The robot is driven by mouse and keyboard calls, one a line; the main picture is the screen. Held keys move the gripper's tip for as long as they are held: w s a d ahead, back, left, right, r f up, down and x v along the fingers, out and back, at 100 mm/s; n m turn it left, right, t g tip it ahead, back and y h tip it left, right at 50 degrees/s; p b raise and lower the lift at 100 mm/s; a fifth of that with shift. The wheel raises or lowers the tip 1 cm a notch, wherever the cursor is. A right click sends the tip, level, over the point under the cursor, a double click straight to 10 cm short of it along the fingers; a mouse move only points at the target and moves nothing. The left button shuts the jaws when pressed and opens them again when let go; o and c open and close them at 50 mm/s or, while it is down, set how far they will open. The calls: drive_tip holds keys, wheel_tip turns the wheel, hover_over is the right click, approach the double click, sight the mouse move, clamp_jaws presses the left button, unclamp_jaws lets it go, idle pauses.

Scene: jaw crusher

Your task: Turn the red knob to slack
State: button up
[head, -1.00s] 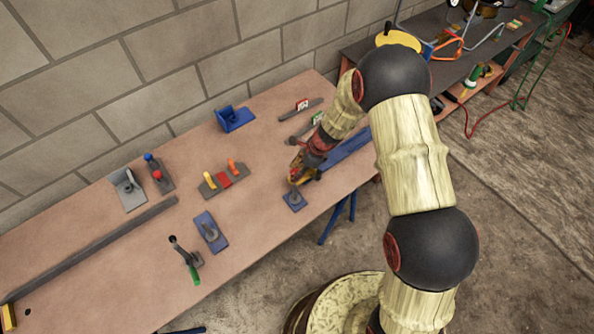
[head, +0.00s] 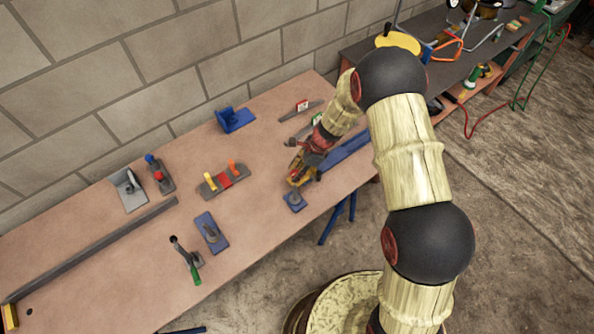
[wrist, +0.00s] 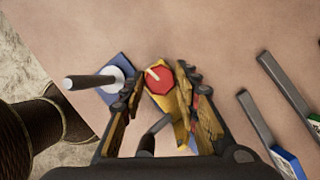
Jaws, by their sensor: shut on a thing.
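The red knob (wrist: 160,78) shows in the wrist view as an eight-sided cap with a pale mark towards its upper left. It sits at the end of a yellow body, between my fingertips. My gripper (wrist: 162,82) is shut on the knob, with a finger on its left and right. Small gaps at the sides are hard to judge. In the head view my gripper (head: 299,178) is low over the right part of the workbench, and my arm and fingers hide the knob. Any slack marking is not readable.
A blue plate (head: 294,202) with a grey post stands close beside my gripper, left of it in the wrist view. Blue and grey fixtures, such as a lever with a green grip (head: 194,272), stand on the workbench (head: 110,250). A block wall (head: 160,60) rises behind.

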drive_tip(key=n+g, duration=0.1)
drive_tip(key=n, duration=0.2)
drive_tip(key=shift+w+n+p, duration=0.15)
drive_tip(key=shift+n+p, duration=0.15)
drive_tip(key=shift+p, duration=0.1)
drive_tip(key=n+g+h, duration=0.1)
drive_tip(key=n+g, duration=0.1)
drive_tip(key=n, duration=0.2)
drive_tip(key=shift+w+n, duration=0.1)
drive_tip(key=shift+n, duration=0.2)
drive_tip(key=n+h, duration=0.1)
drive_tip(key=n, duration=0.2)
drive_tip(key=shift+w+a+n+g+b, duration=0.1)
drive_tip(key=shift+a+n+g+b, duration=0.05)
drive_tip(key=shift+n+g+b, duration=0.2)
drive_tip(key=n+h, duration=0.1)
drive_tip(key=n, duration=0.3)
drive_tip(key=shift+a+g, duration=0.1)
drive_tip(key=shift+g, duration=0.25)
drive_tip(key=shift+n+h, duration=0.25)
drive_tip(key=shift+h, duration=0.05)
drive_tip(key=o, duration=1.2)
drive_tip(key=shift+c, duration=0.2)
drive_tip(key=v, duration=1.2)
